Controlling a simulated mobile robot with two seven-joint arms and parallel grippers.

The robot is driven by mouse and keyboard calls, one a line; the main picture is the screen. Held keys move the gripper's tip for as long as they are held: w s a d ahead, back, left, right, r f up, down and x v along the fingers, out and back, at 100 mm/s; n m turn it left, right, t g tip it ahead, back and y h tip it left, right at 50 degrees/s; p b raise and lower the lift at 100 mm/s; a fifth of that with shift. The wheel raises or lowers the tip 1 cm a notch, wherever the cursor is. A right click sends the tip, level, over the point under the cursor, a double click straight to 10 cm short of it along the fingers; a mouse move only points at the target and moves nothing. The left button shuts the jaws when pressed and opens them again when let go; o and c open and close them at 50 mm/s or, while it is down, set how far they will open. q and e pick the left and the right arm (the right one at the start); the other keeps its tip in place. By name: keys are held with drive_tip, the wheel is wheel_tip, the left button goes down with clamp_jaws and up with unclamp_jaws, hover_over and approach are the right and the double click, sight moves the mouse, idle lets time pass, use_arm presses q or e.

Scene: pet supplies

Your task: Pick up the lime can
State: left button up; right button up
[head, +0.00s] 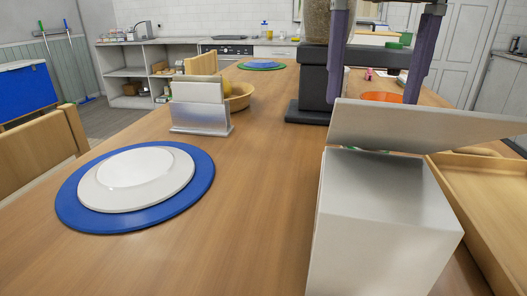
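I cannot make out a lime can for certain in the head view. A light grey box (385,225) with a raised, tilted lid (420,125) stands at the front right. Small green bits show in the gap under its lid, too little to tell what they are. My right gripper (374,96) hangs from the top edge above and beyond the box. Its two purple fingers are wide apart, with no object held between them. My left gripper is not in view.
A wooden tray (499,225) lies right of the box. A dark grey dispenser (314,85) stands behind it, near an orange plate (382,97). A blue placemat (70,205) with white plates and a napkin holder (200,118) are left. The table's (245,200) front middle is clear.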

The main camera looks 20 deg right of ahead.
drive_tip(key=f, duration=0.4)
drive_tip(key=shift+s, duration=0.4)
drive_tip(key=shift+d+f+p, duration=0.1)
drive_tip(key=shift+f+p, duration=0.3)
drive_tip(key=shift+f, duration=2.35)
drive_tip(key=shift+r, duration=0.1)
clamp_jaws()
